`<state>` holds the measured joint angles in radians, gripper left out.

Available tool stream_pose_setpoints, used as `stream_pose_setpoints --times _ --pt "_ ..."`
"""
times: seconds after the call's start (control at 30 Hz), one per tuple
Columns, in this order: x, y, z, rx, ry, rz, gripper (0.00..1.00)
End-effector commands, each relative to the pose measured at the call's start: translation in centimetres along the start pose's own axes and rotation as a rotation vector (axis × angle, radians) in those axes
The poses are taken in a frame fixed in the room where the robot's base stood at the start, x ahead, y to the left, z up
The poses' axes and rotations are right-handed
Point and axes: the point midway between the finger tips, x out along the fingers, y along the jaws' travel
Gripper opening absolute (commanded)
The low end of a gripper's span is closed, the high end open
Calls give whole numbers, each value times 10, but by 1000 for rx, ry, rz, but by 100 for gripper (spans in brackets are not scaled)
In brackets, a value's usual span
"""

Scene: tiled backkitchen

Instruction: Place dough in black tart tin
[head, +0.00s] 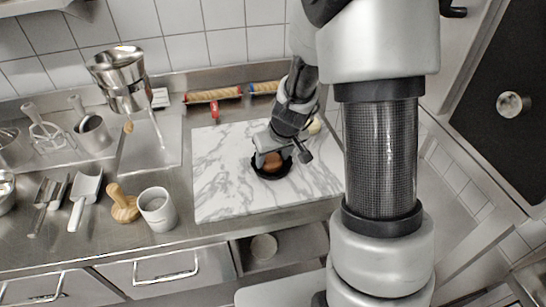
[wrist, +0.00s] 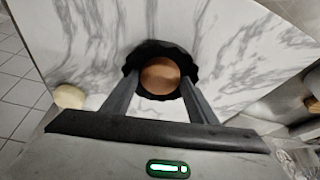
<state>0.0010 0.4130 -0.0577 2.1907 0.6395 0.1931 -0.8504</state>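The black tart tin (head: 272,177) sits on the marble board, below my gripper. A round brown piece, seemingly the dough (head: 273,161), lies inside the tin. In the wrist view the dough (wrist: 160,75) is near the middle of the dark fluted tin (wrist: 152,47). My gripper (head: 272,158) points down over the tin; in the wrist view its two fingers (wrist: 160,82) stand apart on either side of the dough, with small gaps seeming to show. The lower side of the dough and part of the tin are hidden by my gripper.
The marble board (head: 215,175) is mostly clear on its left. A pale round object (head: 314,126) lies near its right edge, also in the wrist view (wrist: 69,96). Rolling pins (head: 213,95) lie behind.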

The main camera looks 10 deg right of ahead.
Motion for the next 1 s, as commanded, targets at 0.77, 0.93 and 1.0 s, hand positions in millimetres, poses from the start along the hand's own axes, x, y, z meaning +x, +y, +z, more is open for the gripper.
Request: stream_pose_setpoints --times 0.77,0.93,1.0 --pt "-82 -1 -4 -3 4 -1 57" --pt "-110 -1 -3 -2 4 0 57" --pt "-117 -1 -2 -3 2 -1 57"
